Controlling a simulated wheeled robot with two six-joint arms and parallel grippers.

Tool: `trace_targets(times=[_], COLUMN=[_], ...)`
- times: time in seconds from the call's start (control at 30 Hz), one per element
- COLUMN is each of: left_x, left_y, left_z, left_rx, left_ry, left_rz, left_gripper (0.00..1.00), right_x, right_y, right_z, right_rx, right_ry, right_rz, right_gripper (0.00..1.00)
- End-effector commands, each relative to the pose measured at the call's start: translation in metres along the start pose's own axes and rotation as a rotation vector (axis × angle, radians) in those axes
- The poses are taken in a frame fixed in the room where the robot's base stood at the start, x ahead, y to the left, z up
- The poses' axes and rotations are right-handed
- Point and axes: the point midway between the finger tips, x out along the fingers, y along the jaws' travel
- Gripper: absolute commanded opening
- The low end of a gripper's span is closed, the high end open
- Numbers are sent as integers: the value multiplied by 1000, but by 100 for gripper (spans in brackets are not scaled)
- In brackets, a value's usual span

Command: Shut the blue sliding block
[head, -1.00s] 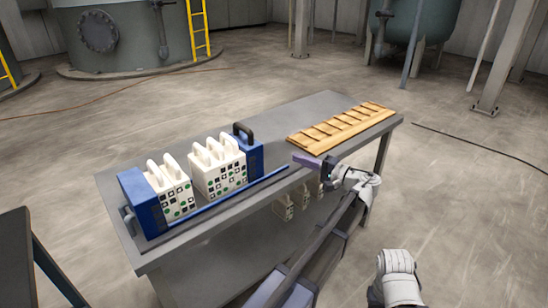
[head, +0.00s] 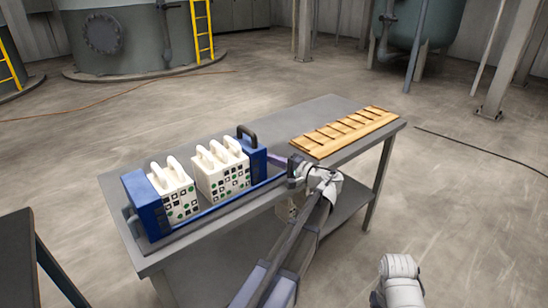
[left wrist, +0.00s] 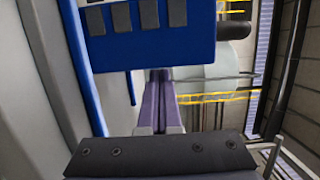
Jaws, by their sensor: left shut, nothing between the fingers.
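The blue sliding block (head: 258,163), with a black handle on top, stands at the right end of the press on the table. It is close to the right-hand group of white plates (head: 222,172). In the left wrist view the block (left wrist: 150,48) fills the upper middle, with grey patches on its face. My left gripper (head: 276,159) is shut and empty, its purple fingers right beside the block's right side. The fingers (left wrist: 160,88) point toward the block in the wrist view; I cannot tell whether they touch. My right forearm shows at bottom right, its gripper out of view.
A blue end block (head: 147,205) stands at the left, with more white plates (head: 172,188) beside it. A blue rail (head: 235,199) runs along the front. A wooden slatted board (head: 345,132) lies at the table's right. Bare tabletop (head: 290,112) lies behind.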

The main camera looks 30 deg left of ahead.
Motion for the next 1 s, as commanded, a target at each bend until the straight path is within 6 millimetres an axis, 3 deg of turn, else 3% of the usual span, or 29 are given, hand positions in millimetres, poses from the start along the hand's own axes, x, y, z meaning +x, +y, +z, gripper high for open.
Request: trace_targets(times=[0.33, 0.63, 1.0], left_x=[1, 11, 12], left_y=[0, 0, 0], left_z=[3, 49, 47], left_rx=[0, 0, 0], left_ry=[0, -4, -6], left_rz=[0, 0, 1], left_gripper=[0, 0, 0], right_x=[0, 0, 0], right_y=[0, 0, 0], right_z=[0, 0, 0], right_rx=[0, 0, 0], right_ry=[0, 0, 0], right_rz=[0, 0, 0], right_gripper=[50, 50, 50])
